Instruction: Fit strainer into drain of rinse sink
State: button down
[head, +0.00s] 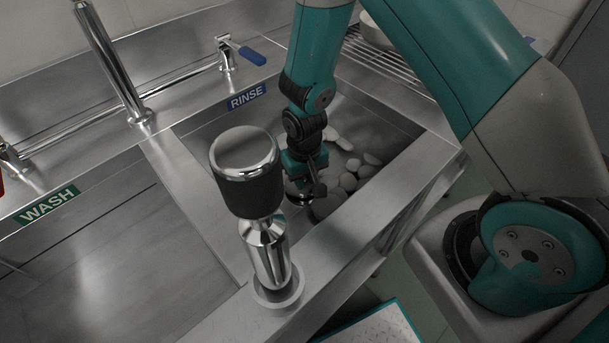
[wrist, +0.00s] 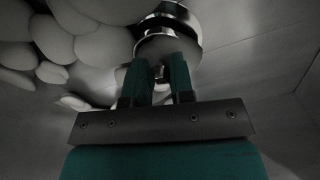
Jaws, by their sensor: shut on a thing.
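My gripper (head: 303,188) reaches down into the rinse sink (head: 215,125), close to its floor. In the wrist view my gripper (wrist: 160,72) is shut on the strainer (wrist: 165,45), a round metal piece just beyond the fingertips. A bit of shiny metal shows under the gripper in the head view. A bright chrome curved edge shows at the top of the wrist view behind the strainer; I cannot tell whether it is the drain's rim. The drain is not clearly visible, and I cannot tell whether the strainer sits in it.
Several pale rounded lumps (head: 348,181) lie on the sink floor beside my gripper. A metal post with a dark-sleeved head (head: 247,172) stands on the front rim. The wash sink (head: 90,255) is at left. A faucet (head: 108,65) and blue-handled valve (head: 250,55) stand behind.

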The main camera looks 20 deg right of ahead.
jog(key=shift+f+b, duration=0.35)
jog(key=shift+f, duration=0.25)
jog(key=c, duration=0.9)
grip_release()
jog(key=shift+r, duration=0.15)
notch_tip(320, 180, up, 17)
jog(key=p, duration=0.1)
jog(key=shift+r, duration=0.15)
